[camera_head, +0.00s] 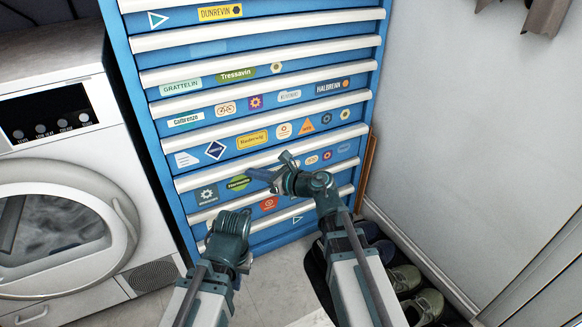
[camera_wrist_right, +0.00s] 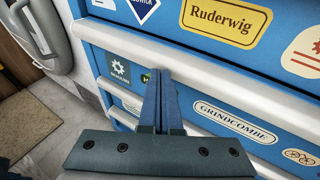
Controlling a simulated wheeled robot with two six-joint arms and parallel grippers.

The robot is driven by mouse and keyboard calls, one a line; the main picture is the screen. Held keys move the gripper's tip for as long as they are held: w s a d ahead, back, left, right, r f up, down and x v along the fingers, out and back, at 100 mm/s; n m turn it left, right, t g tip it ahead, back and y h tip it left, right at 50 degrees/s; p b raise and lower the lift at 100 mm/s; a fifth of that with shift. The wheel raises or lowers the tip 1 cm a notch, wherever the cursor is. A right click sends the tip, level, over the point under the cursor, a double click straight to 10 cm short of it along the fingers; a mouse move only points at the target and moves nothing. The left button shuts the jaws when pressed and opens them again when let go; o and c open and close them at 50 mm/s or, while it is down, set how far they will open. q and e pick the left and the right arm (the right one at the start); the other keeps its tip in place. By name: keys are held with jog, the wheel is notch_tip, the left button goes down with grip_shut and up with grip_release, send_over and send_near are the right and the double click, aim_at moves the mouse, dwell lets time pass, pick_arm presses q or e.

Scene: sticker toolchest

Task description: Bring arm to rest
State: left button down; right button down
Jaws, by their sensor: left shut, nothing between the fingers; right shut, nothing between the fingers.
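The blue tool chest (camera_head: 160,130) with white drawer handles and many stickers stands in front of me. My right gripper (camera_head: 252,173) is in front of its lower drawers, pointing left. In the right wrist view its blue fingers (camera_wrist_right: 158,75) are together with nothing between them, in front of a white drawer handle. I cannot tell whether they touch the chest. My left gripper (camera_head: 230,225) is lower and further left, in front of the chest's bottom left part. It is shut and empty; its fingertips are hard to make out.
A white washing machine (camera_head: 80,150) stands close on the left of the chest. Several shoes (camera_head: 405,280) sit on the floor at the right, by a plain white wall (camera_head: 460,120). A brown board (camera_head: 368,170) leans beside the chest. Some floor shows at the lower left.

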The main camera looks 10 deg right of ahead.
jog(key=shift+w+a, duration=0.25)
jog(key=shift+w, duration=0.55)
jog(key=shift+r, duration=0.1)
